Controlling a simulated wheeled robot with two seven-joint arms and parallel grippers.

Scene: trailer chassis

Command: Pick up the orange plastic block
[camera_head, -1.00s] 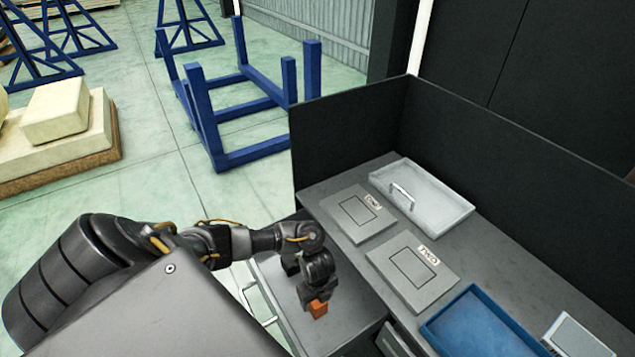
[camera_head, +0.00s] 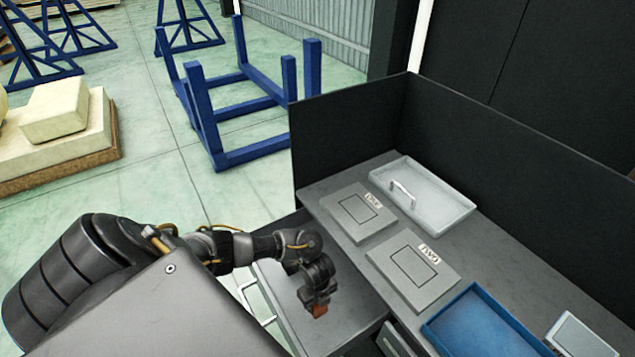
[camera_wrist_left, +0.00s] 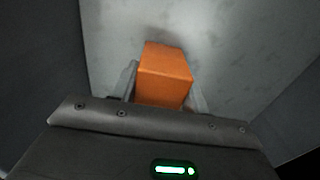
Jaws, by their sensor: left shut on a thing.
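The orange plastic block (camera_head: 320,311) shows in the head view at the tip of my left gripper (camera_head: 316,302), over the grey surface of the lower cabinet. In the left wrist view the orange block (camera_wrist_left: 163,75) sits between the two fingers of my left gripper (camera_wrist_left: 165,88). The gripper is shut on it. Most of the block is hidden by the gripper in the head view. I cannot tell whether the block touches the surface under it. My right gripper is not in view.
The grey workbench (camera_head: 350,258) holds two flat grey plates (camera_head: 362,232) (camera_head: 392,262), a white tray (camera_head: 440,208) with a handle, a blue tray (camera_head: 470,325) and a small grey device (camera_head: 580,340). Dark panels (camera_head: 350,145) stand behind it. Blue frames (camera_head: 250,155) stand on the floor.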

